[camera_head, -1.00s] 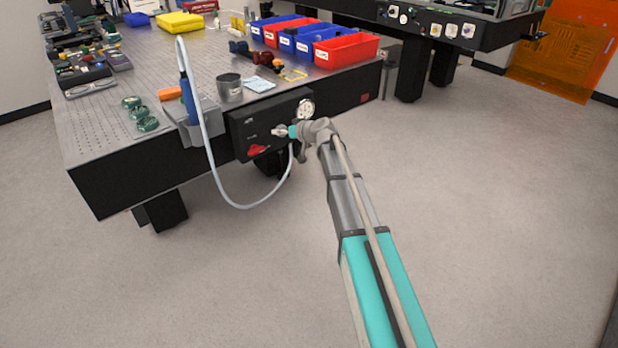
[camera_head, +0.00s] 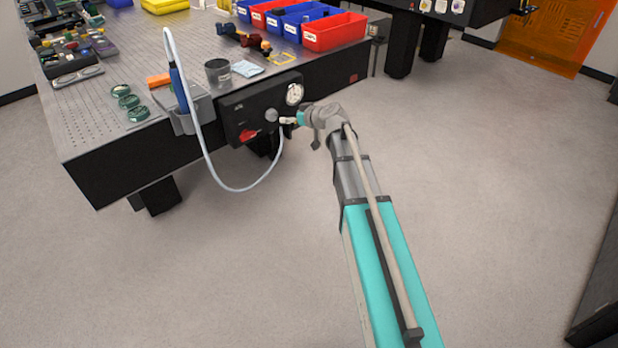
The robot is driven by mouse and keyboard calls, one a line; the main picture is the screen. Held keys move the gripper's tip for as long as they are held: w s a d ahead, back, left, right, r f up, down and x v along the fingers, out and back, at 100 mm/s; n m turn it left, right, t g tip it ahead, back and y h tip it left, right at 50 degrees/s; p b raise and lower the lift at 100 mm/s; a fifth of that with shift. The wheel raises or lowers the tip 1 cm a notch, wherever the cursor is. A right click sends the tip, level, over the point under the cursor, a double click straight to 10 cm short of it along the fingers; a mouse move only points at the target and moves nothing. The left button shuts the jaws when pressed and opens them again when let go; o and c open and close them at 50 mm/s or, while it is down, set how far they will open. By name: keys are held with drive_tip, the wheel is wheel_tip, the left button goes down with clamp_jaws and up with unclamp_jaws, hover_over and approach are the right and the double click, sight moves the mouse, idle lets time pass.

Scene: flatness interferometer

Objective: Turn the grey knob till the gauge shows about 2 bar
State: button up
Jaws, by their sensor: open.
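A black panel (camera_head: 232,121) is fixed to the front edge of the optical table. The round grey knob (camera_head: 271,115) shows on its face, clear of the fingers. The white-faced gauge (camera_head: 294,94) is at the panel's upper right; its needle and numbers are too small to read. My gripper (camera_head: 283,121) is open just to the right of the knob, with a small gap in the picture; I cannot tell the depth between them. A red handle (camera_head: 249,136) sits below and left of the knob.
A pale hose (camera_head: 207,150) loops from a blue-handled tool (camera_head: 180,88) in a grey holder down below the panel. The floor in front is clear.

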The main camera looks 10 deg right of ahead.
drive_tip(key=s+f+m+g+h+p, duration=0.1)
drive_tip(key=s+f+g+h, duration=0.1)
drive_tip(key=s, duration=1)
drive_tip(key=s+f+m+g+h+p, duration=0.2)
drive_tip(key=s+f+g, duration=0.2)
drive_tip(key=s, duration=0.7)
drive_tip(key=shift+s+d+f+g+h+p, duration=0.2)
drive_tip(key=shift+s+d+g+h+p, duration=0.15)
drive_tip(key=shift+g, duration=0.95)
drive_tip(key=shift+s, duration=0.1)
drive_tip(key=s+d+f+m+g+h, duration=0.1)
drive_tip(key=s+d+m+g+h, duration=0.25)
drive_tip(key=s, duration=0.55)
wheel_tip(320, 180, up, 14)
drive_tip(key=t+p, duration=0.1)
drive_tip(key=p, duration=1.3)
drive_tip(key=shift+w+a+r, duration=0.15)
drive_tip(key=shift+w+r, duration=0.05)
drive_tip(key=shift+w, duration=0.1)
